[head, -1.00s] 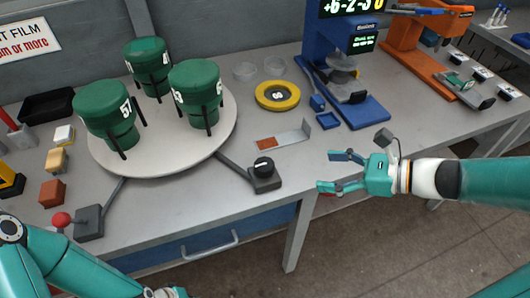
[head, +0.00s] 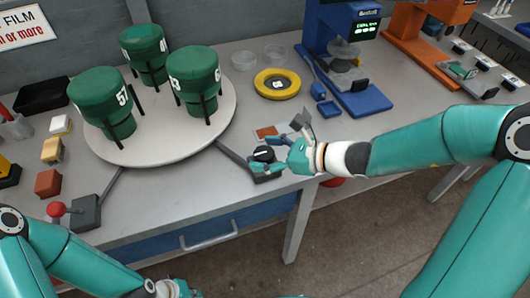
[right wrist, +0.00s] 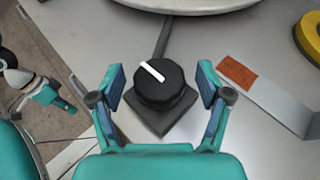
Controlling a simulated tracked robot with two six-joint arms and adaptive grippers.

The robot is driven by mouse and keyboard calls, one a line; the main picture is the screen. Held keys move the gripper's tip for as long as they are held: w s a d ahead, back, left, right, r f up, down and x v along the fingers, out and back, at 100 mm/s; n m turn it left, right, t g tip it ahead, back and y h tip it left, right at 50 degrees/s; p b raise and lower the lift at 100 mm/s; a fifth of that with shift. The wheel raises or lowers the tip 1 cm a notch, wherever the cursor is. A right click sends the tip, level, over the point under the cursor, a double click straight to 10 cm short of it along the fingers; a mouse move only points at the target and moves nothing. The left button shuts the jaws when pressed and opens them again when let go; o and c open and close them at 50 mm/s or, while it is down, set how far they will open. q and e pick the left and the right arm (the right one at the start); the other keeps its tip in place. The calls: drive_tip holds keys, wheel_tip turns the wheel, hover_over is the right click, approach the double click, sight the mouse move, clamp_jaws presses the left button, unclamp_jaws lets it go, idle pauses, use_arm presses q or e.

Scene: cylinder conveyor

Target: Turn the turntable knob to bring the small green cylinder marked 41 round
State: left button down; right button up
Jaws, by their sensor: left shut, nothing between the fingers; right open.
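The black turntable knob (head: 264,153) has a white pointer line, seen clearly in the right wrist view (right wrist: 162,88). My right gripper (head: 268,157) is open, with its fingers on either side of the knob and gaps visible in the right wrist view (right wrist: 160,78). The round turntable (head: 160,152) carries three green cylinders in dark posts. The front-left cylinder (head: 100,95) shows 57. The back cylinder (head: 145,50) shows a partly turned-away number that seems to start with 4. The right cylinder (head: 193,75) shows partial digits. My left gripper (head: 178,290) is shut and empty at the bottom edge.
A red-ball lever (head: 57,209) stands at the table's front left. A yellow ring (head: 277,84), clear dishes (head: 244,60) and a blue press (head: 345,85) stand behind the knob. A bent metal plate with a brown patch (right wrist: 265,88) lies just right of it.

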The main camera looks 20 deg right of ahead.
drive_tip(key=shift+w+a+f, duration=0.1)
drive_tip(key=shift+w+a, duration=0.05)
drive_tip(key=shift+a, duration=0.05)
